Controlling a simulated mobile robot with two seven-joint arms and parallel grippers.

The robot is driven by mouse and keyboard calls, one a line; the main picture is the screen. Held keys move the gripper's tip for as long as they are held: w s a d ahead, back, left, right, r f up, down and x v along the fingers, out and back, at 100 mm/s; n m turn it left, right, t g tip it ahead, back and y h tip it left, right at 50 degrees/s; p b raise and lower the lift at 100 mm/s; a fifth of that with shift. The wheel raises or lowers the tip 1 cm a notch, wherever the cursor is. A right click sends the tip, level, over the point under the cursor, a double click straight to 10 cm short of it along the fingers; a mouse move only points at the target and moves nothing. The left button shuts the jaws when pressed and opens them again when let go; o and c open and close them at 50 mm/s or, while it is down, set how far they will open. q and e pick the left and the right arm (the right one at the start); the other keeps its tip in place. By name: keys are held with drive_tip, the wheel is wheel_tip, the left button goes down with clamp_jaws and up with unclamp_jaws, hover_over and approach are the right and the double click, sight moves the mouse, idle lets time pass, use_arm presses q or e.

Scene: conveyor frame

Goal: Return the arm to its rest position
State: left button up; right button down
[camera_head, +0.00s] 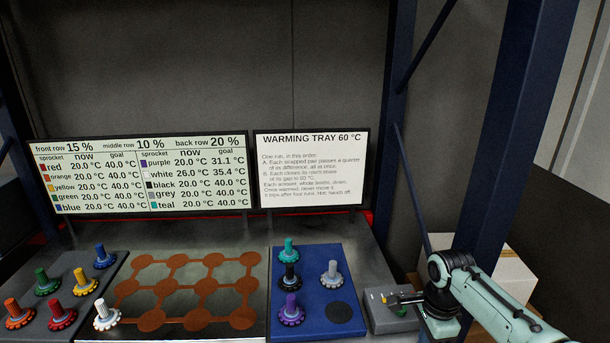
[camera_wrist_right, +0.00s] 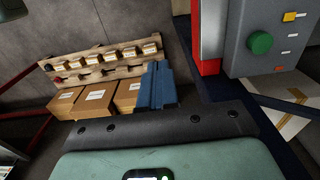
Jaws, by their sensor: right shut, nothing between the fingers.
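My right arm (camera_head: 492,299) comes in from the right in the head view. Its dark gripper (camera_head: 407,299) is shut and empty, over or beside a grey control box (camera_head: 378,322); whether they touch I cannot tell. The box has a yellow switch (camera_head: 383,297) and a green button (camera_head: 402,311). In the right wrist view the box (camera_wrist_right: 240,62) stands at upper right, with its green button (camera_wrist_right: 260,43) and yellow switch (camera_wrist_right: 289,17). My left gripper is not in view.
A tray with brown linked discs (camera_head: 175,286) has a white sprocket (camera_head: 106,317) at its front-left corner. Colored sprockets stand at left; teal, black, grey and purple ones are on a blue plate (camera_head: 319,262). A blue post (camera_head: 512,120) and cartons (camera_head: 510,275) are near my right arm.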

drive_tip(key=s+a+f+n+y, duration=0.2)
drive_tip(key=a+f+n, duration=0.25)
drive_tip(key=f, duration=0.85)
drive_tip(key=s+a+f+n+y, duration=0.25)
drive_tip(key=a+f, duration=0.25)
drive_tip(key=f, duration=0.9)
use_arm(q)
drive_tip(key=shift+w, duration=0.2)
use_arm(e)
drive_tip(key=s+a+f+n, duration=0.2)
drive_tip(key=s+f, duration=0.5)
drive_tip(key=s, duration=0.4)
drive_tip(key=s+a+f+n, duration=0.1)
drive_tip(key=s+f+n, duration=0.3)
drive_tip(key=s+f, duration=0.3)
drive_tip(key=s, duration=0.4)
drive_tip(key=shift+s+a+f+g+h, duration=0.3)
drive_tip(key=shift+a+h, duration=0.05)
